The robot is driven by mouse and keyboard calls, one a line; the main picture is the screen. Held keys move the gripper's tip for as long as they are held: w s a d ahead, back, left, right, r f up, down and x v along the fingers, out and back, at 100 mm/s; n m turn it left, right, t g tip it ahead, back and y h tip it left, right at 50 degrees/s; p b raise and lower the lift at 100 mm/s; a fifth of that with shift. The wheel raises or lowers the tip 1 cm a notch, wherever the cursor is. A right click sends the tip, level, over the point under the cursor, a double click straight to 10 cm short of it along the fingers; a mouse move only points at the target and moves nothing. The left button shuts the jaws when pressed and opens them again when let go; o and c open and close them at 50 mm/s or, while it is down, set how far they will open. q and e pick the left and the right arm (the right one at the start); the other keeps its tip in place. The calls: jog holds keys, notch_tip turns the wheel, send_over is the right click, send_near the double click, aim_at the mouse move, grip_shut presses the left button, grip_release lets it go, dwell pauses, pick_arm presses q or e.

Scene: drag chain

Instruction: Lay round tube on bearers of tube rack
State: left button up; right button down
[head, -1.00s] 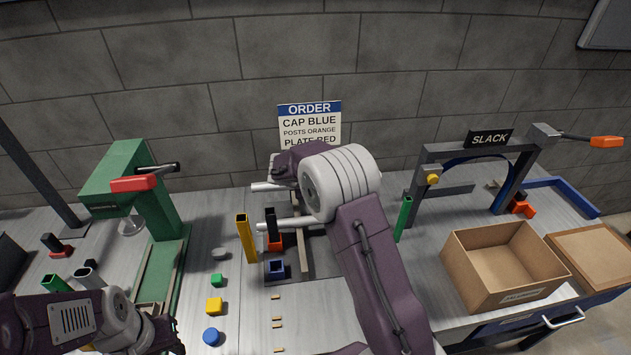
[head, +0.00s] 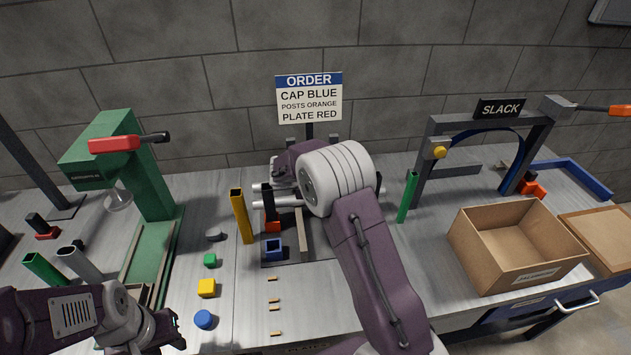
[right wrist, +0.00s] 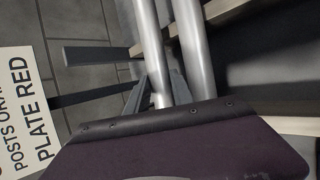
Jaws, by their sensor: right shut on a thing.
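Two silver round tubes run side by side at the back centre. In the head view their left ends show, the front round tube (head: 264,204) and the rear tube (head: 257,187); my right arm hides the rest. In the right wrist view, my right gripper (right wrist: 155,95) is shut on one tube (right wrist: 150,50), with the other tube (right wrist: 193,45) close beside it. The bars of the tube rack (right wrist: 100,54) show around the tubes; whether the held tube touches the bearers I cannot tell. My left gripper (head: 172,332) is at the lower left, away from the rack; its jaws are unclear.
The green press (head: 150,190) is left; an open cardboard box (head: 483,263) is right. Small coloured pieces lie in front.

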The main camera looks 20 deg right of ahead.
jog(key=c, duration=1)
grip_release()
jog(key=shift+c, duration=0.2)
jog(key=v, duration=0.9)
jog(key=shift+r, duration=0.15)
jog(key=s+d+r+m+g+p, duration=0.1)
jog(key=s+d+r+m+p, duration=0.25)
jog(key=s, duration=0.25)
jog(key=s+a+f+m+g+y, duration=0.2)
jog(key=s+a+f+m+y, duration=0.1)
jog(key=s, duration=0.7)
jog(key=s+a+f+m+g+y+p, duration=0.1)
jog(key=s+a+f+m, duration=0.4)
jog(key=s, duration=0.5)
jog(key=shift+s+a+m+g+y, duration=0.15)
jog(key=shift+a+m+g+y, duration=0.4)
jog(key=shift+m+y, duration=0.75)
